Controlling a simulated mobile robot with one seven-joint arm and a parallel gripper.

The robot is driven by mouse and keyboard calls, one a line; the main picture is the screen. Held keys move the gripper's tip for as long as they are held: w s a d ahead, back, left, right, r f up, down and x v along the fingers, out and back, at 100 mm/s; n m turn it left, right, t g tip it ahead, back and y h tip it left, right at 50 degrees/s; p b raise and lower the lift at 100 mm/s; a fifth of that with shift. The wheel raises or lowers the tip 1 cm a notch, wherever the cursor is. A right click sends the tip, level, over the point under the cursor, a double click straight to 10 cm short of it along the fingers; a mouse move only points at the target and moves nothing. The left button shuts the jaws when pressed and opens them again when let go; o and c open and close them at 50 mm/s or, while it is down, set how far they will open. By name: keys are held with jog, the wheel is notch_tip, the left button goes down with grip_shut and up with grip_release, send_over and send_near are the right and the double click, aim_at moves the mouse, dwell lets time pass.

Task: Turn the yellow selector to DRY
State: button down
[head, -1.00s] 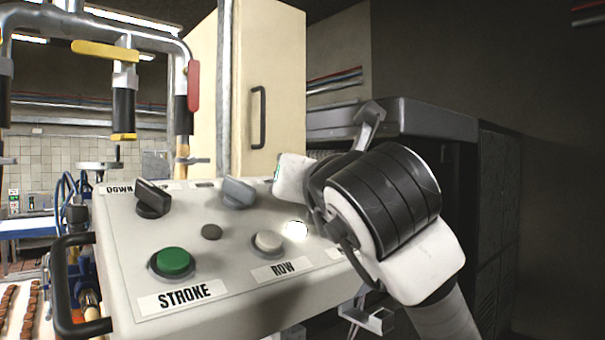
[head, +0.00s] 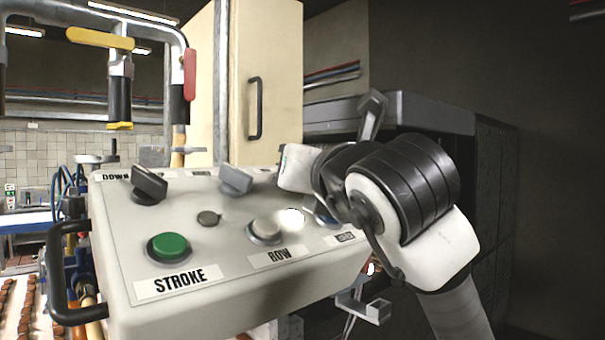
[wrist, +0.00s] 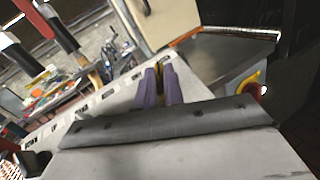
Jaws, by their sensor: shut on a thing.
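The yellow selector (wrist: 157,68) shows only as a small yellow patch between the two purple fingers of my gripper (wrist: 159,86) in the wrist view. My gripper is shut on it at the far edge of the pale control panel (wrist: 100,108). Its pointing direction and the DRY mark cannot be read. In the head view my arm's wrist covers the panel's right end, hiding the fingers and the selector. The panel (head: 215,275) also shows there, with its buttons.
The panel carries a green STROKE button (head: 169,246), a pale ROW button (head: 264,231), a black knob (head: 149,184) and a grey knob (head: 236,179). A black handle (head: 62,290) sticks out at left. A dark cabinet (head: 430,110) stands behind my arm.

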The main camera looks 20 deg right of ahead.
jog(key=n+y, duration=0.3)
jog(key=shift+d+y+b, duration=0.25)
jog(key=shift+y+b, duration=0.05)
jog(key=shift+b, duration=0.05)
jog(key=n+g+y, duration=0.1)
jog(key=n+y, duration=0.2)
jog(key=n, duration=0.1)
jog(key=shift+d+y, duration=0.15)
jog(key=shift+y, duration=0.25)
jog(key=n+y, duration=0.1)
jog(key=n+g+y+p, duration=0.1)
jog(key=n+y, duration=0.1)
jog(key=shift+w+r+n+g, duration=0.15)
jog(key=shift+n+g, duration=0.15)
jog(key=shift+d+n+g+y+p, duration=0.1)
jog(key=shift+n+g+y+p, duration=0.25)
jog(key=shift+n+g+y, duration=1.4)
jog(key=shift+n, duration=0.45)
jog(key=c, duration=1.5)
grip_release()
